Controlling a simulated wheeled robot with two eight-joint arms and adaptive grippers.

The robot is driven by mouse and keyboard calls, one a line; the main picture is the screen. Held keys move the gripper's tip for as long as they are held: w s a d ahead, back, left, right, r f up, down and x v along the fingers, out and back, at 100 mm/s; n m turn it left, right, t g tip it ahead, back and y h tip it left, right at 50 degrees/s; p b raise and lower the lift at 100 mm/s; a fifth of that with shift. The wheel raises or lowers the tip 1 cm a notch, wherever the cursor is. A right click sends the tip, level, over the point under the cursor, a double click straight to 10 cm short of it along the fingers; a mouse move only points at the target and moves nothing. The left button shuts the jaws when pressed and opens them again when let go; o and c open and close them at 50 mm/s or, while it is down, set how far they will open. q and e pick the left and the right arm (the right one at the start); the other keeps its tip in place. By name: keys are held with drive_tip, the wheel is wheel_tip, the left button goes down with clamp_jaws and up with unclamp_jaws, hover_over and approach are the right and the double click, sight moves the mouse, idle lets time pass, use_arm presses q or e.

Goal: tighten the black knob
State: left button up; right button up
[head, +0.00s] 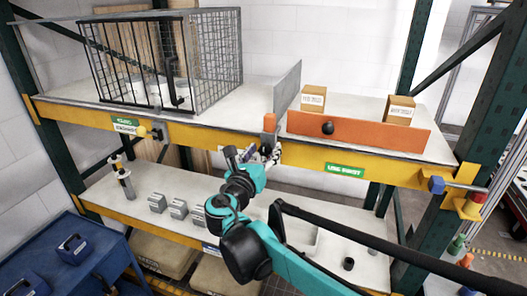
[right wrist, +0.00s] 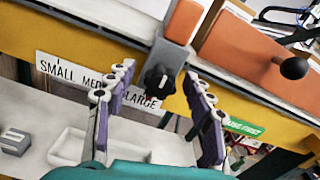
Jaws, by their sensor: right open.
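A black star-shaped knob (right wrist: 158,82) sits on the front of a grey clamp block with an orange top (right wrist: 184,20), at the yellow beam of the upper shelf. In the head view the clamp's orange top (head: 269,121) shows, but my right gripper and arm crowd the knob and I cannot make it out clearly. My right gripper (head: 264,156) is in front of the clamp. In the right wrist view its purple-sided fingers (right wrist: 160,92) are spread, one on each side of the knob, with gaps between. My left gripper is not in view.
An orange panel (head: 375,134) with a black ball handle (head: 328,128) stands right of the clamp, with cardboard boxes behind it. A wire cage (head: 215,60) stands at left. The lower shelf (head: 120,205) holds several grey blocks. A blue cart (head: 85,255) is at lower left.

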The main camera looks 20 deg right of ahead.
drive_tip(key=c, duration=1.2)
drive_tip(key=shift+o, duration=0.2)
